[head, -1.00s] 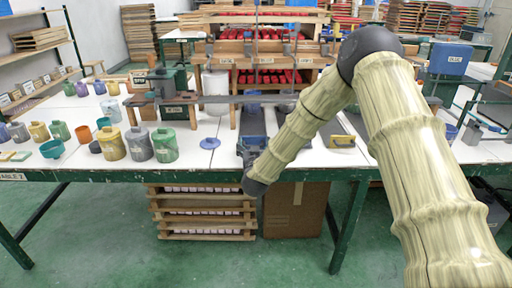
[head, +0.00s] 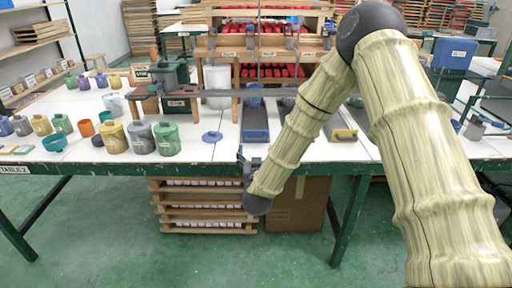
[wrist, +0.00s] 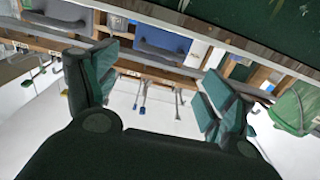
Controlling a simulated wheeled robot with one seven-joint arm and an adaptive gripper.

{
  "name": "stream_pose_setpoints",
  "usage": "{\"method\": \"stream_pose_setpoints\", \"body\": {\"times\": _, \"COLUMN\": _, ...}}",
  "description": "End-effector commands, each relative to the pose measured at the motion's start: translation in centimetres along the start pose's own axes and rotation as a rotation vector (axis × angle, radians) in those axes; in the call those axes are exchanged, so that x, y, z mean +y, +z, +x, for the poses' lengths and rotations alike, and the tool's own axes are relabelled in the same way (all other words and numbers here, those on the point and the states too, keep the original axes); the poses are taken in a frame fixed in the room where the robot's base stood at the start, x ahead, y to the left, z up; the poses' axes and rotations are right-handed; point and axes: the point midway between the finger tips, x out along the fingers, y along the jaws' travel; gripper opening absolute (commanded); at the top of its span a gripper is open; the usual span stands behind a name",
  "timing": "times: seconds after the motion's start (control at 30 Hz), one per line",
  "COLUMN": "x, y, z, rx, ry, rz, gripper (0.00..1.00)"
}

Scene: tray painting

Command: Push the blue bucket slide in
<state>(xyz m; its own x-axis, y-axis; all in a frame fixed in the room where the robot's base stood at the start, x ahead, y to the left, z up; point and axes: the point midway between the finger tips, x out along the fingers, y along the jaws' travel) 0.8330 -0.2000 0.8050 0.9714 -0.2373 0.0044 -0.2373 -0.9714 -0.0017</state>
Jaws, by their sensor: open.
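The blue bucket slide (head: 255,122), a long blue and dark grey piece, lies on the white table near its front edge in the head view. A blue bucket (head: 253,98) stands at its far end. My gripper (head: 247,160) is at the table's front edge, just in front of and below the slide, apart from it. In the wrist view, a blue and grey piece, likely this slide (wrist: 163,40), appears beyond my open, empty gripper (wrist: 158,88), between the two green finger pads. My arm hides part of the table right of the slide.
A grey slide with a yellow front (head: 342,132) lies to the right. A blue lid (head: 211,137) and several coloured jars (head: 166,139) stand to the left. Wooden racks (head: 202,205) and a cardboard box (head: 298,204) are under the table.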

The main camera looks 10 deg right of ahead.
Motion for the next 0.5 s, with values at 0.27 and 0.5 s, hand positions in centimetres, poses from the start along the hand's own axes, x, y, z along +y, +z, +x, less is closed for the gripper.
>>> {"method": "stream_pose_setpoints", "body": {"times": 0.27, "x": 0.0, "y": 0.0, "z": -2.1, "rx": 0.000, "ry": 0.000, "rz": 0.000, "gripper": 0.83}}
{"method": "stream_pose_setpoints", "body": {"times": 0.5, "x": 0.0, "y": 0.0, "z": -2.2, "rx": 0.000, "ry": 0.001, "rz": 0.000, "gripper": 0.83}}
